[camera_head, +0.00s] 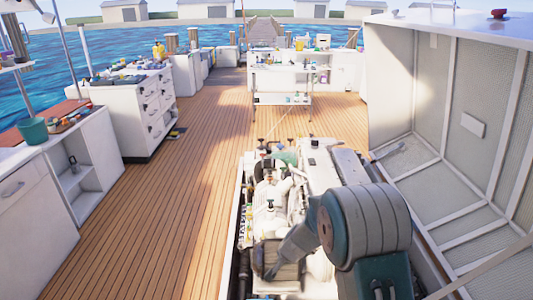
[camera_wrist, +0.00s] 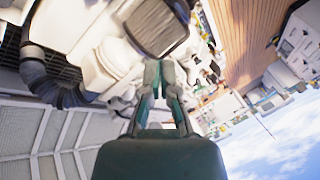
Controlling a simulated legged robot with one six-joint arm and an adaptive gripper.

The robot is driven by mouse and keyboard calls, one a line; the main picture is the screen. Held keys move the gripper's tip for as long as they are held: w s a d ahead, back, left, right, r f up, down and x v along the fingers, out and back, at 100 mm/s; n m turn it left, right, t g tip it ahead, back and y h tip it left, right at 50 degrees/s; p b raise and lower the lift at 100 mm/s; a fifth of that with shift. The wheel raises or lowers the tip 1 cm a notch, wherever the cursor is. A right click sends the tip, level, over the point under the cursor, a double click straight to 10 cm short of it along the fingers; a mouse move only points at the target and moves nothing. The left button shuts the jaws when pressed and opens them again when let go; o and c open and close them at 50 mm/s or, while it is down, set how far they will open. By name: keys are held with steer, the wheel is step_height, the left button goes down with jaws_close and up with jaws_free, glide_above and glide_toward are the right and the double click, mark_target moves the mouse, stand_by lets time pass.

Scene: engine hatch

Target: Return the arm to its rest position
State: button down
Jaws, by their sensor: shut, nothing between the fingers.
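My gripper (camera_wrist: 159,66) shows in the middle of the wrist view, its two dark green fingers drawn together at the tips with nothing between them. It hangs in front of the white engine (camera_wrist: 115,50), apart from it as far as I can tell. In the head view my bent arm (camera_head: 365,225) is over the near right part of the engine (camera_head: 325,172). The fingertips are not clear in the head view.
The raised hatch lid (camera_head: 475,125) stands close to the right of my arm; its ribbed inside also fills the lower left of the wrist view (camera_wrist: 45,130). Wooden deck (camera_head: 165,215) to the left is clear. White cabinets (camera_head: 130,110) and a shelf (camera_head: 282,85) stand farther off.

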steer(key=s+d+r+n, duration=0.2)
steer(key=s+r, duration=0.4)
steer(key=r, duration=0.4)
steer(key=s+d+r+n, duration=0.1)
steer(key=s+r+n, duration=0.1)
steer(key=s+r, duration=0.65)
steer(key=s+d+r+n+h, duration=0.1)
steer(key=s+d+r, duration=0.2)
steer(key=s, duration=0.6)
steer(key=s+d+r+n+h, duration=0.1)
steer(key=s+d+r, duration=0.3)
steer(key=s, duration=0.5)
step_height(320, 180, up, 2)
steer(key=shift+d+r+n+t, duration=0.2)
steer(key=shift+n+t, duration=0.1)
steer(key=shift+n, duration=0.1)
steer(key=c, duration=1.3)
jaws_free()
steer(key=shift+c, duration=0.2)
